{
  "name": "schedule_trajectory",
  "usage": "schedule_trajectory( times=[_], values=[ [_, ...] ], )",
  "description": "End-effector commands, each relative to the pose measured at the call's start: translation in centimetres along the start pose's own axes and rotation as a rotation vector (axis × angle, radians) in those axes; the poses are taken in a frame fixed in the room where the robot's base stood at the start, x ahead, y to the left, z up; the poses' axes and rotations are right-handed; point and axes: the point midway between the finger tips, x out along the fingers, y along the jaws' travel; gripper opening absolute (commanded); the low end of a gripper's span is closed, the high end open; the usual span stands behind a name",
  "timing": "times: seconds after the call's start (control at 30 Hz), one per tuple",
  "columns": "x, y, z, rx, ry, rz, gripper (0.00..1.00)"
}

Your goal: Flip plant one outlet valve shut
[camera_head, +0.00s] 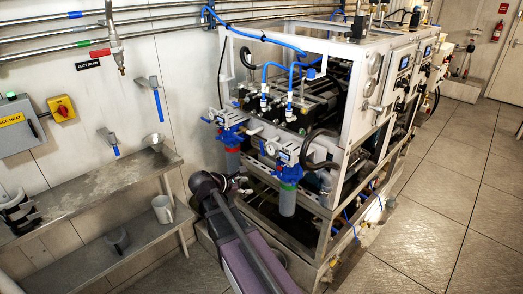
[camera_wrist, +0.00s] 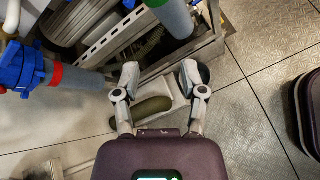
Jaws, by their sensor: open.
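The plant (camera_head: 345,85) is a white-framed machine with blue hoses and filter housings in the middle of the head view. I cannot tell which fitting is its outlet valve. Blue-topped filter housings (camera_head: 288,195) hang on its near side. In the wrist view a blue filter head (camera_wrist: 22,68) with a red ring lies at the left, and a grey-teal cylinder (camera_wrist: 172,16) at the top. My gripper (camera_wrist: 160,76) is open and empty, its fingers apart over a pale block at the plant's base frame. It touches no valve that I can see.
Open tiled floor (camera_head: 440,190) lies to the right.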

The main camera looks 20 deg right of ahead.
Motion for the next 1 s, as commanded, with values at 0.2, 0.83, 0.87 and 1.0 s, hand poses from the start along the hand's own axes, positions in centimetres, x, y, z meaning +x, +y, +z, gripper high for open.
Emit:
schedule_trajectory(
  times=[0.2, 0.83, 0.87, 1.0],
  values=[
    [-0.4, 5.1, 0.8, -0.38, -0.259, 0.127, 0.54],
    [-2.5, 9.5, 2.0, -0.737, -0.543, 0.165, 0.54],
    [-2.5, 9.5, 2.0, -0.736, -0.542, 0.165, 0.54],
    [-2.5, 9.5, 2.0, -0.735, -0.542, 0.165, 0.54]
  ],
)
